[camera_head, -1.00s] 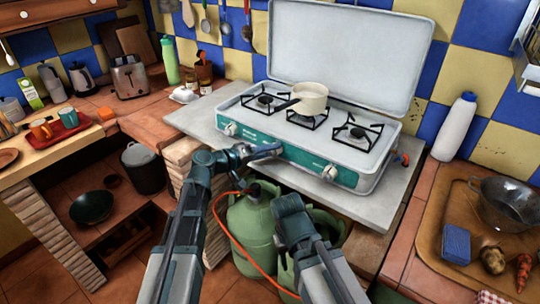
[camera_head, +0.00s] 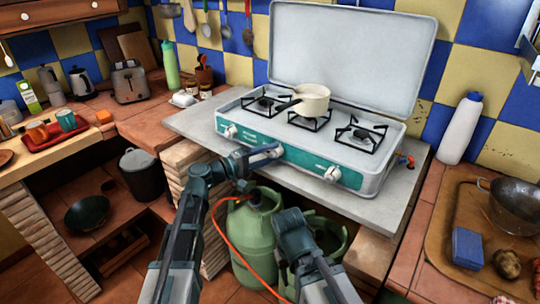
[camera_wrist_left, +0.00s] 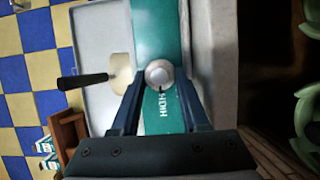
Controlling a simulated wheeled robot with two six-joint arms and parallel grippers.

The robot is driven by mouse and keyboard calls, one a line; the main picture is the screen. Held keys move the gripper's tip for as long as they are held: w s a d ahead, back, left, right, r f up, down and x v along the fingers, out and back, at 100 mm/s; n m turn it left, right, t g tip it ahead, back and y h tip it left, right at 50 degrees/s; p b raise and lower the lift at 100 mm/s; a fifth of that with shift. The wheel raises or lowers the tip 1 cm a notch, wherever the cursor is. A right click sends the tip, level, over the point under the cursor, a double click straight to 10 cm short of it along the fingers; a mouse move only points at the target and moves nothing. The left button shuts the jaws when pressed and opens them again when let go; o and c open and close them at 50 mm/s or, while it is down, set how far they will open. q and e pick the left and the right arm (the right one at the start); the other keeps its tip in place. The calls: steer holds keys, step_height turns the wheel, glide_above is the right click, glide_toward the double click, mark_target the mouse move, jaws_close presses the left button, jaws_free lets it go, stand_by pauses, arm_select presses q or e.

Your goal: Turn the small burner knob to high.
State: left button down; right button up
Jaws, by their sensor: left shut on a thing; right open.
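The white camping stove (camera_head: 300,150) has a teal front panel with white knobs. A dark mark on the knob's rim faces the printed word HIGH. The left knob (camera_head: 230,131) and right knob (camera_head: 333,174) are free. My right gripper (camera_head: 292,232) is low in front of the counter; its fingers are hard to make out.
A cream pot (camera_head: 312,101) with a dark handle stands on the middle burner. The raised lid (camera_head: 345,55) is behind. A green gas bottle (camera_head: 258,240) and orange hose are below the counter. A tray (camera_head: 450,215) lies at right.

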stand_by(0.3)
arm_select(q)
steer(key=shift+c, duration=2)
jaws_free()
